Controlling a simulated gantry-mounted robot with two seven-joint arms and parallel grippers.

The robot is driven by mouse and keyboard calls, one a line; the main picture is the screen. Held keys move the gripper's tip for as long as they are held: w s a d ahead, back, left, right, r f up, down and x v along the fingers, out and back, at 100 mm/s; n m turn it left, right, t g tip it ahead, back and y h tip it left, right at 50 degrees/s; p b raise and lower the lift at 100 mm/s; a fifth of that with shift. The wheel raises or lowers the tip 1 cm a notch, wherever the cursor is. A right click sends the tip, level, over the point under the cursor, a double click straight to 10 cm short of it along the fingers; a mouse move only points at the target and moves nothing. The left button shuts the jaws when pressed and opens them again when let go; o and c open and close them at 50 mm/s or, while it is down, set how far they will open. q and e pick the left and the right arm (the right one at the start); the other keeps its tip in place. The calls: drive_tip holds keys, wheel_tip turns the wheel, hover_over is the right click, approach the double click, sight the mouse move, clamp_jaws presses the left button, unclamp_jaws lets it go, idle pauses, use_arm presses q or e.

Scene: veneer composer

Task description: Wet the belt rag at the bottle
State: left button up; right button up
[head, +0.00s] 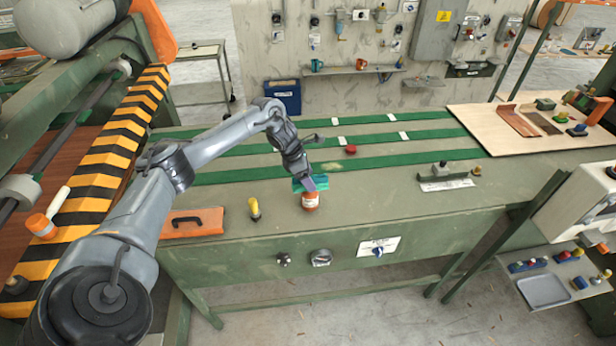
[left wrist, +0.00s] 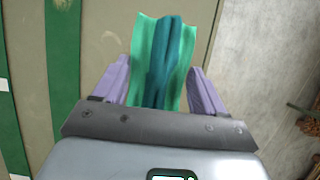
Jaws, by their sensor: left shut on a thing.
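The belt rag (left wrist: 162,55) is a green and teal cloth, folded lengthwise, between the purple fingers of my left gripper (left wrist: 160,85) in the left wrist view. In the head view the rag (head: 318,183) shows at the fingertips of my left gripper (head: 308,182). My left gripper is shut on the rag. The bottle (head: 310,201) is orange with a white label and stands upright near the table's front edge. The rag is right over the bottle's top and hides it; I cannot tell if they touch. My right gripper is not in view.
A red round object (head: 350,149) lies behind on the green-striped table (head: 400,185). The tabletop right of the bottle is mostly clear.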

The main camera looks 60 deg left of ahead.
sight(312, 177)
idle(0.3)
use_arm(q)
drive_tip(key=shift+r+p, duration=1.1)
drive_tip(key=shift+r, duration=0.4)
drive_tip(key=shift+r+p, duration=1.4)
drive_tip(key=shift+r, duration=0.6)
